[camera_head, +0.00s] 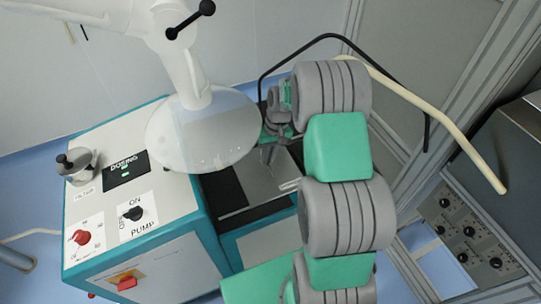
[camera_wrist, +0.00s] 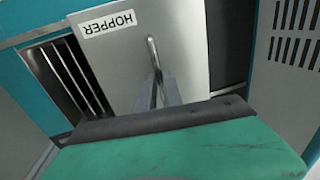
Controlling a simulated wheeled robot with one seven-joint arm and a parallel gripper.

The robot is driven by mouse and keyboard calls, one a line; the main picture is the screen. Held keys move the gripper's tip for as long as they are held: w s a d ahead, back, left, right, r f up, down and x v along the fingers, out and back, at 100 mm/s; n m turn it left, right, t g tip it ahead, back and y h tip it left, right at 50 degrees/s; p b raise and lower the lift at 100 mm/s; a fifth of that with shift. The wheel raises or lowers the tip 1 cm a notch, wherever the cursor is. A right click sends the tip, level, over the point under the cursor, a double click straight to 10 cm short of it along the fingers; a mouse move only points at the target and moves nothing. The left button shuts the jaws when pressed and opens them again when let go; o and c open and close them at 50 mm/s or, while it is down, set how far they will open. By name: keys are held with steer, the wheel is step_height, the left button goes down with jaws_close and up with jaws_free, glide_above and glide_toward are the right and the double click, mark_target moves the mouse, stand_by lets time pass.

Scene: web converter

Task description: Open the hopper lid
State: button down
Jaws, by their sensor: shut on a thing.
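The hopper lid (camera_wrist: 190,40) is a flat grey metal plate labelled HOPPER in the wrist view. In the head view the lid (camera_head: 262,188) lies beside a dark opening (camera_head: 222,190), partly behind my arm. The wrist view shows this opening (camera_wrist: 68,75) with metal bars across it, uncovered along the lid's left side. A slim metal handle (camera_wrist: 151,48) stands on the lid. My gripper (camera_wrist: 158,82) has its fingers close together on the handle's near end. In the head view my gripper (camera_head: 270,153) is small and its fingertips are hard to make out.
A white and teal machine cabinet (camera_head: 130,215) with DOSING and PUMP controls stands left of the hopper. A translucent round cover (camera_head: 203,133) overhangs near my gripper. A cream bent bar (camera_head: 430,105) and a grey control box (camera_head: 470,230) are at the right.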

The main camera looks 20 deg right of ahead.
steer(key=c, duration=1.5)
jaws_free()
